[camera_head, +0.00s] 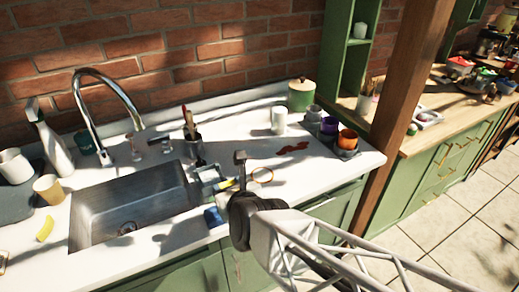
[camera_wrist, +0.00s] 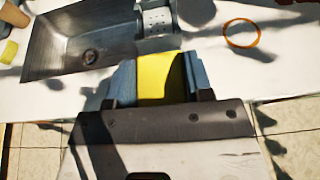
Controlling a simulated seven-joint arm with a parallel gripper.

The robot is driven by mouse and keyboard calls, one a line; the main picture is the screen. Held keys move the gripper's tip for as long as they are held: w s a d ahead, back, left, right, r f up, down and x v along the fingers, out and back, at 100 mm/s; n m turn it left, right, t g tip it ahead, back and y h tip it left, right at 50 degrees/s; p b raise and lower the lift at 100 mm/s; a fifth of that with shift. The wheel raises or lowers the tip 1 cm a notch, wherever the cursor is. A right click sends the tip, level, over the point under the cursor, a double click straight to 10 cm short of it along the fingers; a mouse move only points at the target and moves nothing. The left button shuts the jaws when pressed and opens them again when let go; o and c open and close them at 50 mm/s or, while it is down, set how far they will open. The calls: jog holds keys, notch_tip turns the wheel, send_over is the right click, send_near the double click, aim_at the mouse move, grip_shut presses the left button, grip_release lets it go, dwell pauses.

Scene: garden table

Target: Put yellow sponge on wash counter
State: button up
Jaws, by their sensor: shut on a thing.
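The yellow sponge (camera_wrist: 161,78) is held between the two blue-grey fingers of my gripper (camera_wrist: 160,84) in the wrist view. In the head view only a thin yellow sliver of the sponge (camera_head: 228,184) shows at my gripper (camera_head: 224,188); the rest is hidden. My gripper is over the front part of the white wash counter (camera_head: 330,178), just right of the sink. I cannot tell whether the sponge touches the counter.
The steel sink (camera_head: 130,205) lies to the left, with a strainer (camera_head: 210,175) at its right end. An orange ring (camera_head: 262,175) lies right of the gripper. Several cups stand at the right end. Another yellow piece (camera_head: 45,228) lies left of the sink.

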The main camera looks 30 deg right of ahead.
jog(key=w+d+r+m+h, duration=0.1)
jog(key=w+d+r, duration=0.15)
jog(key=w, duration=0.55)
jog(key=w+d+r+m+h, duration=0.1)
jog(key=w+d, duration=0.2)
jog(key=w, duration=0.6)
jog(key=m+g+h, duration=0.1)
jog(key=m+h, duration=0.1)
jog(key=h, duration=0.1)
send_over(233, 145)
notch_tip(233, 145, down, 4)
jog(key=shift+w+f, duration=0.1)
jog(key=shift+f, duration=0.1)
jog(key=shift+f, duration=2.9)
jog(key=shift+f, duration=0.1)
jog(key=shift+f, duration=2)
jog(key=shift+f, duration=0.15)
jog(key=o, duration=0.9)
